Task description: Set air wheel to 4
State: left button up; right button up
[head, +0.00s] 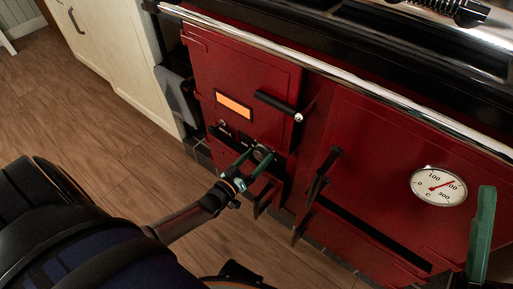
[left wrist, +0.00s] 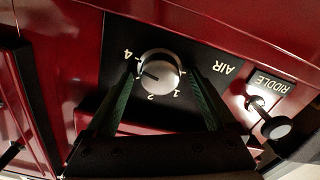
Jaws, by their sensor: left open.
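The air wheel is a round silver knob (left wrist: 160,70) on a dark plate marked AIR. It also shows small in the head view (head: 262,152), low on the red stove. The figures 4, 2 and 1 show around it; the place between 4 and 2 is partly covered by a finger. A dark mark on the knob points left, between 4 and 2. My left gripper (head: 255,163) is open, its green fingers on either side of the knob; I cannot tell whether they touch it. One green finger of my right gripper (head: 482,235) shows at the right edge.
A RIDDLE knob (left wrist: 276,127) sticks out right of the air plate. A black door handle (head: 278,105) juts out above the wheel, and another handle (head: 325,172) stands to the right. A dial thermometer (head: 438,186) is on the right door. Wooden floor lies open at left.

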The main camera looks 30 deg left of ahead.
pick_arm(q)
jog(key=s+a+p, duration=0.1)
jog(key=s+p, duration=0.2)
jog(key=s, duration=0.9)
jog(key=shift+s, duration=0.25)
pick_arm(e)
notch_tip(320, 180, up, 3)
jog(key=shift+d+r+n, duration=0.1)
jog(key=shift+r+n, duration=0.05)
jog(key=shift+n, duration=0.15)
